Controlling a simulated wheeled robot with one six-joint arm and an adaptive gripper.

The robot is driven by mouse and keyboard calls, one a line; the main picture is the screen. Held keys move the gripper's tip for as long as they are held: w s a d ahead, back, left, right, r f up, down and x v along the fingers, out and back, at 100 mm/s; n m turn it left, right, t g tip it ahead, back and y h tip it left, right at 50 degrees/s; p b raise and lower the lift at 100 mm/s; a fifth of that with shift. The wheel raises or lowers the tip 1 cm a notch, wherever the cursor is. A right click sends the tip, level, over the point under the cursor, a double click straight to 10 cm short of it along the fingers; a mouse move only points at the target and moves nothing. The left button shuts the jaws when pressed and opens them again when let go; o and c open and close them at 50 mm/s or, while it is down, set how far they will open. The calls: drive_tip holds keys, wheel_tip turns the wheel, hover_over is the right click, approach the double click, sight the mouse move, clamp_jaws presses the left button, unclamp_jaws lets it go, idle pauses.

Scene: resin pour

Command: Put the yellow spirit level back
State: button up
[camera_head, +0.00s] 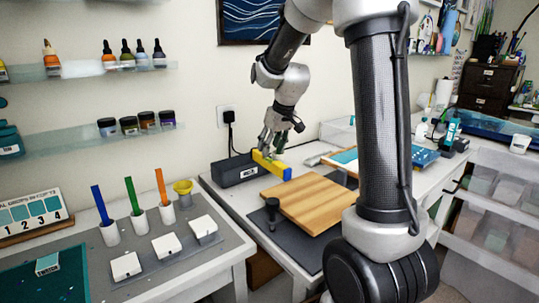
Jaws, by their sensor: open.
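The yellow spirit level (268,165) has a blue end. It lies at a slant beside the dark grey labelled box (236,172), near the far left corner of the wooden board (308,202). Its far end is close under my gripper (273,147). My gripper points down and its fingers are open, just above or around the level's far part. I cannot tell whether the fingers touch it. I cannot tell whether the level rests on the box's edge or on the table.
A dark knob-topped tool (272,211) stands on the grey mat left of the board. White cups holding blue, green and orange sticks (137,223) stand on the left table. A teal panel (424,156) lies at the back right. A gap separates the two tables.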

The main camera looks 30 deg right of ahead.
drive_tip(key=a+v, duration=0.1)
drive_tip(key=v, duration=0.7)
drive_tip(key=s+r, duration=0.3)
drive_tip(key=s, duration=1)
drive_tip(key=s+f+m, duration=0.2)
drive_tip(key=s+f, duration=0.1)
drive_tip(key=s, duration=1.2)
drive_tip(key=shift+s+a+f+h, duration=0.2)
drive_tip(key=shift+a+f+h, duration=0.15)
drive_tip(key=shift+h, duration=0.05)
drive_tip(key=shift+o, duration=0.4)
